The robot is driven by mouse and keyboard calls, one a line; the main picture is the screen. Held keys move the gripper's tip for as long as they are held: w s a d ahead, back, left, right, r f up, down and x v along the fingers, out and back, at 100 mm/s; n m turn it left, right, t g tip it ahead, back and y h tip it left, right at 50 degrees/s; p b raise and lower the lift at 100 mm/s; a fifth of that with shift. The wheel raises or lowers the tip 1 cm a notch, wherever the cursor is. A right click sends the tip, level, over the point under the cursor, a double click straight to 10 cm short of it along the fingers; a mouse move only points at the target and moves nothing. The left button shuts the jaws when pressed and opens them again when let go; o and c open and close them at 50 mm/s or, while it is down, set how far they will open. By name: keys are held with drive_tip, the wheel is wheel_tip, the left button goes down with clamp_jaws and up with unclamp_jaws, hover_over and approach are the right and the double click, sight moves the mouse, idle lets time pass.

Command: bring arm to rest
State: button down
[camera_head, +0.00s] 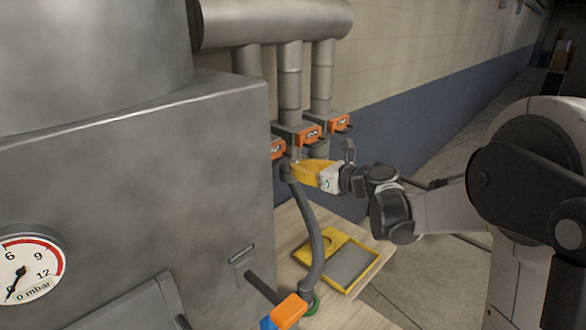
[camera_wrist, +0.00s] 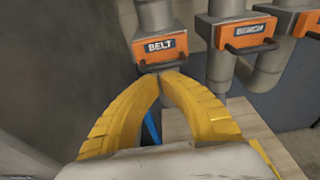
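My gripper (camera_head: 294,168) has yellow fingers and reaches left toward the wall pipes, beside the large grey machine. In the head view its tips overlap the dark top end of a grey hose (camera_head: 315,235); I cannot tell whether they touch. In the wrist view my gripper (camera_wrist: 161,76) has its two curved fingers brought together at the tips, with nothing clearly held between them. Beyond the tips is an orange box marked BELT (camera_wrist: 160,47) with a dark handle. My arm extends from the right, bent and raised above the bench.
The grey machine (camera_head: 130,180) with a pressure gauge (camera_head: 28,270) fills the left. Orange gate boxes (camera_head: 310,134) sit on vertical pipes (camera_head: 290,80). A yellow tray (camera_head: 371,276) lies on the wooden bench (camera_head: 285,231). An orange-and-blue fitting (camera_head: 290,311) is at the front. Open floor lies right.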

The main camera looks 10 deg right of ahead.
drive_tip(key=v, duration=0.9)
drive_tip(key=s+a+f+n+g+h+b, duration=0.25)
drive_tip(key=s+f+n+b, duration=0.25)
drive_tip(key=s+f+n, duration=0.3)
drive_tip(key=s+a+f+n+g+h+b, duration=0.2)
drive_tip(key=s+a+f+n+b, duration=0.1)
drive_tip(key=s+f+n+b, duration=0.4)
drive_tip(key=s+d+f+n+g+h+b, duration=0.1)
drive_tip(key=s+d+f+n+h+b, duration=0.3)
drive_tip(key=s+f+n, duration=0.8)
drive_tip(key=shift+s+d+n+h+b, duration=0.35)
drive_tip(key=shift+s+d+n+b, duration=0.3)
drive_tip(key=shift+n, duration=0.25)
drive_tip(key=shift+w, duration=0.15)
